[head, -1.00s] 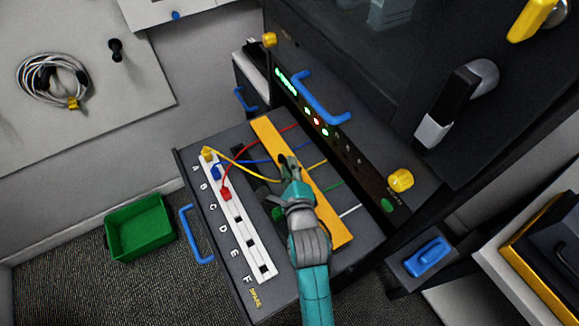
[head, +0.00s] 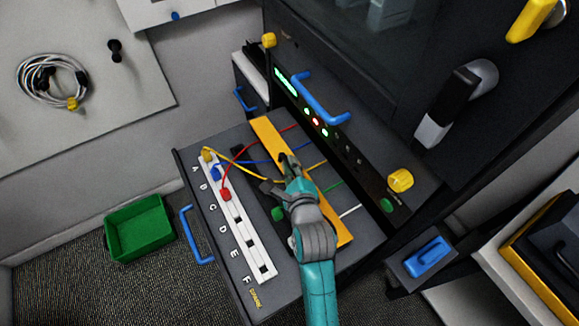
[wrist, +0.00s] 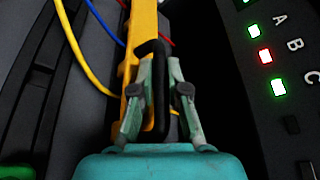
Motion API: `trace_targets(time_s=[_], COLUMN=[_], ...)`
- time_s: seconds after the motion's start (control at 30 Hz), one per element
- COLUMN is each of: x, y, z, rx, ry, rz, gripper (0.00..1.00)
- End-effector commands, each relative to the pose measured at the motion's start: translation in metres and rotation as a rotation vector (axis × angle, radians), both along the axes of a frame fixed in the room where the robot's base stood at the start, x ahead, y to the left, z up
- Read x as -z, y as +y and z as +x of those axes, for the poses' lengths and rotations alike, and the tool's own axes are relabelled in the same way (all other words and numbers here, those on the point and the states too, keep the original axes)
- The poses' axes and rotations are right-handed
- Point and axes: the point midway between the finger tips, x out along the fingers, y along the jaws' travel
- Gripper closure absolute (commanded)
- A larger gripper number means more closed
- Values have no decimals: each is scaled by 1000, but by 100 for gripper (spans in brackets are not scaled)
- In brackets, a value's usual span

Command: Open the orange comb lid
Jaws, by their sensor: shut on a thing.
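The orange comb lid (head: 268,137) is a long bar lying along the dark tray, over several coloured cables. Its near part shows beyond my arm, and its middle is hidden behind my gripper. My gripper (head: 287,163) is at the middle of the lid. In the wrist view my gripper (wrist: 158,75) has its fingers on both sides of a black upright handle (wrist: 159,88) beside the orange lid (wrist: 143,22), and is shut on it. Whether the lid is lifted at all I cannot tell.
A white socket strip (head: 243,235) holds yellow, blue and red plugs. A green plug (head: 278,213) lies near my wrist. A dark panel with lit lamps (head: 316,121) and a blue handle (head: 325,98) stand close behind. A green bin (head: 140,226) is at left.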

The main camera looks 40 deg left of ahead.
Motion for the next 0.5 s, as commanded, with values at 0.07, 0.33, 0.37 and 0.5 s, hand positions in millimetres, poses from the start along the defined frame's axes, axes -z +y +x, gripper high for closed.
trace_targets(time_s=[0.07, 0.33, 0.37, 0.5], x=[-4, -12, -13, -16], y=[-2, -7, -7, -10], z=[4, 16, 18, 24], rx=[3, 4, 3, 3], ry=[49, 273, 298, 411], rz=[23, 116, 127, 172], gripper=[100, 100, 100, 100])
